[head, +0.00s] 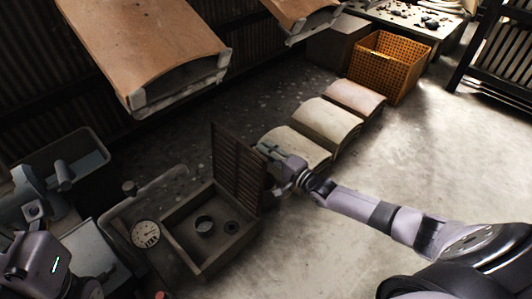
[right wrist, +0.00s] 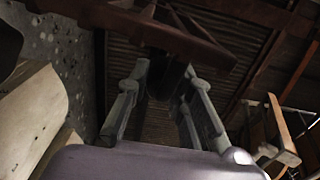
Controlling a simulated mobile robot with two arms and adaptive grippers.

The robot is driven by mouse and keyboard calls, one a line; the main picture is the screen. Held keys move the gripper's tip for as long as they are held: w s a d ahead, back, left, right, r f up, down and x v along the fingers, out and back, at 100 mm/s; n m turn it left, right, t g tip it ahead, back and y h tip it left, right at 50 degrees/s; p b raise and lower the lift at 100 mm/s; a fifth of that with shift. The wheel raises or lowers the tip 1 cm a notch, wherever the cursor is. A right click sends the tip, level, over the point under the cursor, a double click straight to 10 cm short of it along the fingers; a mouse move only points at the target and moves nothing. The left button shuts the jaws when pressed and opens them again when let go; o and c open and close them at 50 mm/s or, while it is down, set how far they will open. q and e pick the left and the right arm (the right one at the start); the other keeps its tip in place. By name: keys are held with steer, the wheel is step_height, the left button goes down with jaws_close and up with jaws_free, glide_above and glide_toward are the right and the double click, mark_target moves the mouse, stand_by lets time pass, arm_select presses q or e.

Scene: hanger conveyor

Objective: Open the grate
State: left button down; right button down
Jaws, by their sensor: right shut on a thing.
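The grate (head: 238,165), a dark brown slatted panel, stands nearly upright along the right side of a low open box (head: 203,268). My right gripper (head: 270,152) is shut on the grate at its right edge. In the right wrist view, the grate (right wrist: 150,30) is a reddish-brown bar across the top, and the fingers of the right gripper (right wrist: 165,88) point up at it. The fingers partly hide where they grip.
A round gauge (head: 145,233) sits on the box's left side. Several curved pale pads (head: 328,120) lie right of the grate. An orange crate (head: 385,65) stands behind them. The floor on the right is clear.

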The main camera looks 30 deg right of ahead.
steer(key=c, duration=1.4)
jaws_free()
steer(key=shift+s, duration=0.1)
steer(key=v, duration=1.1)
steer(key=shift+s+d, duration=0.2)
steer(key=shift+s, duration=0.15)
